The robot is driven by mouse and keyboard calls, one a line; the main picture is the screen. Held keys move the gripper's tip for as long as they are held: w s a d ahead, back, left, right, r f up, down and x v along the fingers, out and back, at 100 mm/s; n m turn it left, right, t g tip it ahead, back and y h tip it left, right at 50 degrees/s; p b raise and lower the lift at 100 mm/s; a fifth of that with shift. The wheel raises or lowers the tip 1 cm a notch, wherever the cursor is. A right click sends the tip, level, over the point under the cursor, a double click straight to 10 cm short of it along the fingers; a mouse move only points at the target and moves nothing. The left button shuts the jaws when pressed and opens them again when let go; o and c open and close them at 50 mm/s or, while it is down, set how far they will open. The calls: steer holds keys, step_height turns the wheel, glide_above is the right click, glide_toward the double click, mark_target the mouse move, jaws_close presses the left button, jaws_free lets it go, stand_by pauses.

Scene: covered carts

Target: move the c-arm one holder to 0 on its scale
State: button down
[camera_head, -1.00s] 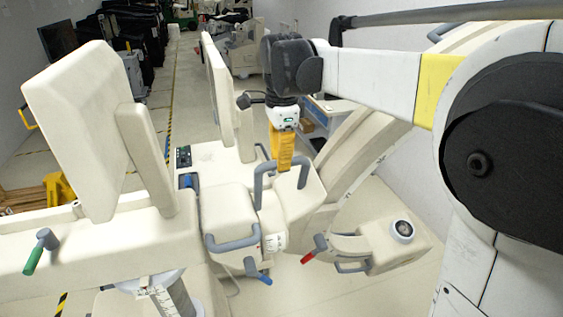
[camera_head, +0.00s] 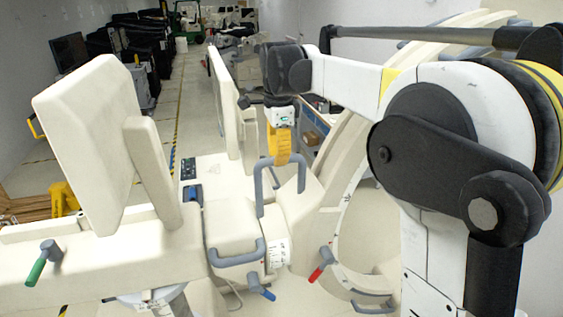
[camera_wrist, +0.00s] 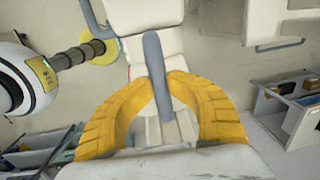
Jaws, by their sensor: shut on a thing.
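The c-arm's cream holder block (camera_head: 300,212) is at the middle of the head view, with a grey U-shaped handle (camera_head: 259,190) on top. The curved c-arm (camera_head: 345,200) runs through it on the right and bears small dark marks on its side. My yellow-fingered gripper (camera_head: 282,150) points down at the handle's top bar. In the wrist view, my gripper (camera_wrist: 163,88) is shut on the grey bar (camera_wrist: 155,55), with a finger on each side. A white label with marks (camera_head: 278,252) is on the holder's front; its figures are too small to read.
A red-tipped lever (camera_head: 320,264) and a blue-tipped lever (camera_head: 262,292) stick out below the holder. Cream monitor panels (camera_head: 85,145) stand at the left, by a green-tipped lever (camera_head: 37,266). My arm hides the right side. The aisle floor behind is clear.

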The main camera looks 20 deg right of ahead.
steer(key=shift+w+f, duration=0.4)
steer(key=shift+w, duration=0.15)
steer(key=c, duration=1.6)
jaws_free()
steer(key=shift+w, duration=0.15)
steer(key=shift+c, duration=0.2)
steer(key=o, duration=0.4)
steer(key=shift+s, duration=0.2)
steer(key=shift+c, duration=0.2)
steer(key=shift+s+r, duration=0.25)
steer(key=shift+s, duration=0.3)
steer(key=shift+w+f, duration=0.15)
steer(key=shift+w, duration=0.2)
steer(key=shift+s, duration=0.15)
step_height(320, 180, up, 12)
steer(key=shift+s, duration=0.25)
